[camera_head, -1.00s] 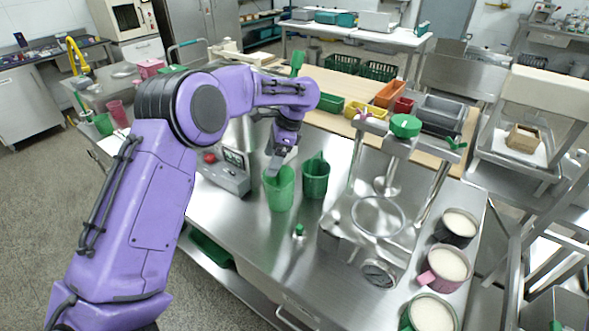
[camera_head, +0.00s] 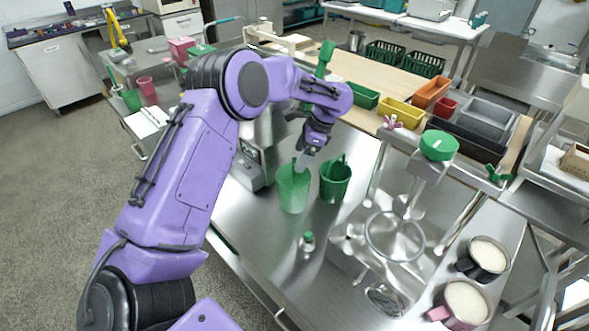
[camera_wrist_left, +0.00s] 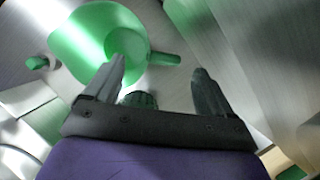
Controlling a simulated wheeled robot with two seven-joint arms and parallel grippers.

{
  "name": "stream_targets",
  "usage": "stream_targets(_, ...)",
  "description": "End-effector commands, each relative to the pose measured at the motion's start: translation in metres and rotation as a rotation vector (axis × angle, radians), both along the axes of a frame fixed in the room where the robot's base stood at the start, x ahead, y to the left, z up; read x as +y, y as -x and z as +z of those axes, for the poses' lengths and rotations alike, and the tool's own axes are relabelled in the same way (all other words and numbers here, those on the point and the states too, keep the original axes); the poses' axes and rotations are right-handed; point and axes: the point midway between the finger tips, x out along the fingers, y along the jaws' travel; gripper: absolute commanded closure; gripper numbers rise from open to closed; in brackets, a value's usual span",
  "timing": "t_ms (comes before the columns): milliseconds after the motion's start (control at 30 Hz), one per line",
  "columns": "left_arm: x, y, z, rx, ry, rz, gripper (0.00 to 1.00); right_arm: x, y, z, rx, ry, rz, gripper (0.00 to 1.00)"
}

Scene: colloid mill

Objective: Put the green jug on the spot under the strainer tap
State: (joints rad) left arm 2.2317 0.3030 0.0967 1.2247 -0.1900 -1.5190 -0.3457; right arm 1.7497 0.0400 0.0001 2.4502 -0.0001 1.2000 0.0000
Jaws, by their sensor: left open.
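A light green, translucent jug (camera_head: 293,190) stands upright on the steel table. A darker green vessel (camera_head: 335,180) stands just right of it. My left gripper (camera_head: 304,160) is open at the light green jug's rim. In the left wrist view the jug (camera_wrist_left: 82,40) shows from above with its handle to the right. My right gripper is not in view.
A small green-capped piece (camera_head: 307,241) stands in front of the jug. Filled mugs (camera_head: 486,257) are at the right edge. A grey control box (camera_head: 252,168) stands left of the jug.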

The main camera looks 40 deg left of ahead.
Motion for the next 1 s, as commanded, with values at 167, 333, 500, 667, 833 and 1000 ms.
stream_targets(167, 0.011, 0.007, -0.029, 0.005, 0.001, 0.002, 0.16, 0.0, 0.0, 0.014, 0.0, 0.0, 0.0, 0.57)
stream_targets(333, 0.014, 0.009, -0.042, 0.0, 0.0, -0.001, 0.16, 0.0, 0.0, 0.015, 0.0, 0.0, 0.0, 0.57)
stream_targets(500, 0.014, 0.009, -0.042, 0.0, 0.0, -0.001, 0.23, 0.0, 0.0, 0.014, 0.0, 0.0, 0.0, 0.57)
stream_targets(667, 0.014, 0.009, -0.042, 0.0, -0.001, -0.001, 0.75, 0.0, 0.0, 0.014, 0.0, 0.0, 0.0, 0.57)
stream_targets(833, 0.014, 0.009, -0.042, 0.0, -0.001, -0.001, 0.93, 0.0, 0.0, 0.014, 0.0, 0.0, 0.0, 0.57)
stream_targets(1000, 0.014, 0.009, -0.04, 0.0, -0.001, -0.001, 0.93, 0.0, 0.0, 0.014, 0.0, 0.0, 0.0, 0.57)
